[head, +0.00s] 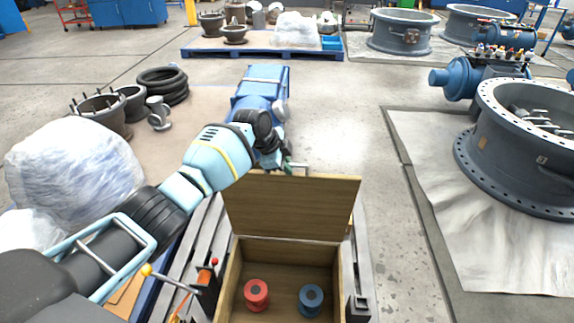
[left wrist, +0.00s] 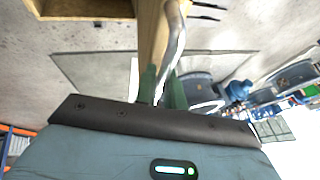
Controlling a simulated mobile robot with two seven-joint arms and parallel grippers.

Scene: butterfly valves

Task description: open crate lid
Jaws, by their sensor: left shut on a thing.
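The wooden crate (head: 232,278) stands open at the bottom centre of the head view. Its lid (head: 290,208) is raised along the far side, with its broad inner face towards me. My left gripper (head: 290,167) is at the lid's top edge, partly hidden behind it. In the left wrist view its green fingers (left wrist: 162,90) are shut on a curved metal handle (left wrist: 175,40) beside a wooden board edge. A red spool (head: 256,294) and a blue spool (head: 311,299) lie inside the crate. My right gripper is not in view.
A plastic-wrapped bundle (head: 75,170) stands at the left. Black rings (head: 162,84) lie beyond it. A large flanged valve body (head: 520,150) stands on a pale mat (head: 450,200) at the right. Floor right of the crate is clear. A blue pallet (head: 262,53) is farther back.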

